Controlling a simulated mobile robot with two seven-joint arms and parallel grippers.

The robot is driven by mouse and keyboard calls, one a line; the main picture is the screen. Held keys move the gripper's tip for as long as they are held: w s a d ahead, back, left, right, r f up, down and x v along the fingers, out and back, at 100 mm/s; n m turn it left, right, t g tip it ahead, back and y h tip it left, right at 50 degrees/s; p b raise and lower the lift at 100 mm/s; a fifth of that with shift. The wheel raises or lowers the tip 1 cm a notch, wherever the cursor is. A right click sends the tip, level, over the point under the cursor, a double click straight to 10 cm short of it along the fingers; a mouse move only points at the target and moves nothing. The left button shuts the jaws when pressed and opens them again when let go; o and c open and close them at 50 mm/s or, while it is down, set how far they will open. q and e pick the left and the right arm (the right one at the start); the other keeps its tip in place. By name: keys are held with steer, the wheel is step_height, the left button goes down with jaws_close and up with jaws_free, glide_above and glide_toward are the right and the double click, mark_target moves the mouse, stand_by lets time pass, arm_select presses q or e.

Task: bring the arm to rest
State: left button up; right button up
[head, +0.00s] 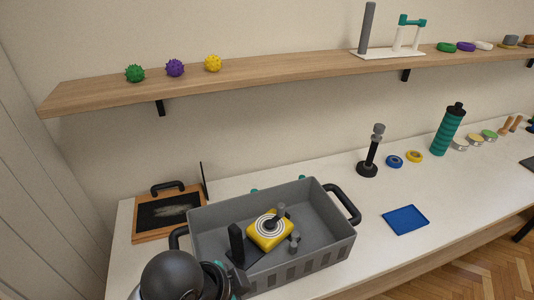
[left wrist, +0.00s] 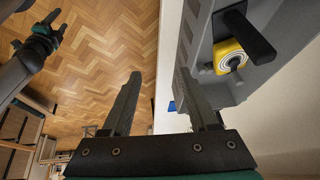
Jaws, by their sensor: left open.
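My left arm comes in at the bottom left of the head view, beside the front left corner of a grey crate (head: 330,250). In the left wrist view my left gripper (left wrist: 158,82) is open, with nothing between its two dark fingers. The crate (left wrist: 198,40) is to the right of the fingers there, and floor and a strip of the table's edge show beyond them. Inside the crate are a yellow block (head: 262,241) with a ringed white disc and a black upright piece (head: 236,243).
A chalkboard-like framed panel (head: 150,217) lies left of the crate. A blue mat (head: 405,219), a black stand (head: 368,168), two rings and a teal bottle (head: 447,132) are to the right. A wooden shelf (head: 300,70) runs above. White tabletop is clear around the mat.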

arm_select(q)
steer(key=s+a+f+n+y, duration=0.2)
steer(key=s+a+f+n, duration=0.15)
steer(key=a+n, duration=0.3)
steer(key=s+a+f+n+y, duration=0.25)
steer(key=s+a+n, duration=0.2)
steer(key=a, duration=0.25)
step_height(320, 180, down, 26)
steer(key=b, duration=0.6)
steer(key=s+a+f+g+b, duration=0.1)
steer(key=s+f+b, duration=0.2)
steer(key=s+f, duration=0.5)
steer(key=s+a+f+g+b, duration=0.1)
steer(key=s+f+b, duration=0.2)
steer(key=s+f, duration=0.5)
step_height(320, 180, down, 5)
steer(key=shift+r, duration=0.15)
